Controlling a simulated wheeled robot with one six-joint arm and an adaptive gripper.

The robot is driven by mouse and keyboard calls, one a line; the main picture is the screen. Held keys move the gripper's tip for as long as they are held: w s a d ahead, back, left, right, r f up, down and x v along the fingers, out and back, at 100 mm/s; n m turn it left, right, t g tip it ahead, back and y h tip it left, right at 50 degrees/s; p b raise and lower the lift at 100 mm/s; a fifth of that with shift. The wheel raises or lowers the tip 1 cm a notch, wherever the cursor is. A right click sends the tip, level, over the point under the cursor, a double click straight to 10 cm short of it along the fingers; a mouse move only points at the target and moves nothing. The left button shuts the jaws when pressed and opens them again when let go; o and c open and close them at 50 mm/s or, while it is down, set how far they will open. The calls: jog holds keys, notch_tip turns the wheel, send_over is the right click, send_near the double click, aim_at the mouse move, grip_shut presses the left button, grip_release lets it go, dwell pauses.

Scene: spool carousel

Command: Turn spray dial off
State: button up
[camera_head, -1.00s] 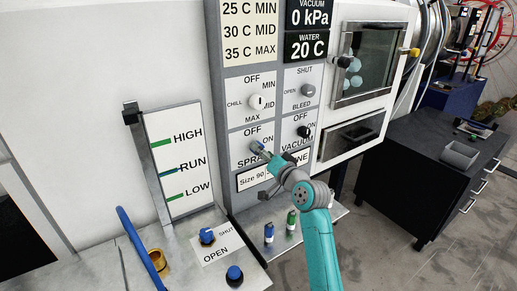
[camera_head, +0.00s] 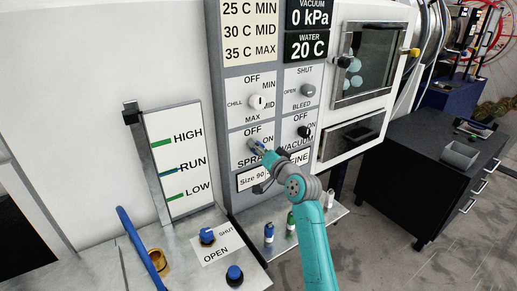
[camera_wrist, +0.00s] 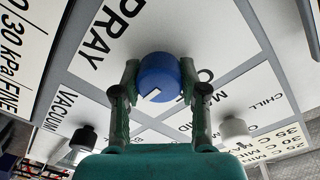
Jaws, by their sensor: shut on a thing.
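The spray dial is a round blue knob (camera_wrist: 160,77) with a white mark on its face, which points down and slightly left in the wrist view. It sits on a white panel above the word SPRAY (camera_head: 247,162), with OFF above it and ON to its right in the head view. My gripper (camera_wrist: 158,80) is shut on the dial, one finger on each side. In the head view my gripper (camera_head: 258,147) covers most of the dial.
A white chill knob (camera_head: 257,102) is above, a grey bleed knob (camera_head: 308,90) is up to the right, and a black vacuum knob (camera_head: 304,131) is close on the right. Below, a metal shelf (camera_head: 290,235) holds small bottles.

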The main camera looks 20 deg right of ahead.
jog(key=shift+n, duration=0.3)
jog(key=n, duration=0.3)
jog(key=shift+n, duration=0.3)
jog(key=n, duration=0.4)
jog(key=shift+n, duration=0.4)
jog(key=n, duration=0.4)
jog(key=shift+a+n, duration=0.1)
jog(key=shift+n, duration=0.2)
jog(key=shift+n+y, duration=0.3)
jog(key=shift+n, duration=2)
jog(key=shift+a, duration=0.1)
jog(key=o, duration=1.1)
jog(key=shift+o, duration=0.2)
jog(key=shift+s, duration=0.1)
